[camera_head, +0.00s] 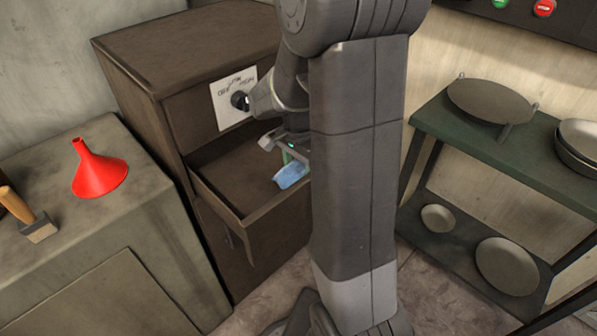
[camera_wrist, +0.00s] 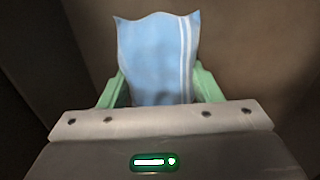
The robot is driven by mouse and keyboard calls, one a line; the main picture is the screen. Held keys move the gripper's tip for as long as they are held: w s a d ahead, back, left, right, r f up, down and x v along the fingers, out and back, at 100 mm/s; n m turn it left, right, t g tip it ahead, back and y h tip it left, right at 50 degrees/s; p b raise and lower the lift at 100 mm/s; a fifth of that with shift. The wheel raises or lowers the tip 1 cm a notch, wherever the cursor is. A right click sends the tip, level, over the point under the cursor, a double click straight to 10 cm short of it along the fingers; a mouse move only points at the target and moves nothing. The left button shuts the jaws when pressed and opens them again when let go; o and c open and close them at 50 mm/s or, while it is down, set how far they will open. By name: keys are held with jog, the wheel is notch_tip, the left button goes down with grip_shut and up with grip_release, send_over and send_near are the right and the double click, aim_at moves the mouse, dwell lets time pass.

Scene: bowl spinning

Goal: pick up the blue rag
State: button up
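The blue rag (camera_head: 291,176), light blue with white stripes, is inside the open drawer (camera_head: 222,193) of the brown cabinet. In the wrist view the rag (camera_wrist: 155,60) lies straight ahead, between two green fingers. My gripper (camera_wrist: 157,88) is open, with its fingers spread wide on either side of the rag. In the head view my gripper (camera_head: 290,160) is low over the drawer, with its tips right at the rag. Part of the rag is hidden behind my arm. I cannot tell whether the fingers touch the cloth.
The drawer walls stand close around my gripper. A dial (camera_head: 239,100) is on the cabinet front above. A grey counter at left holds a red funnel (camera_head: 98,170) and a wooden-handled tool (camera_head: 30,220). A green shelf (camera_head: 470,145) with pans stands at right.

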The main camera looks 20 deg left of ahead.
aim_at(298, 167)
jog(key=shift+c, duration=0.4)
notch_tip(298, 167, up, 10)
jog(key=shift+r+p, duration=0.1)
jog(key=shift+p, duration=1.05)
jog(key=o, duration=0.4)
jog(key=shift+c, duration=1.4)
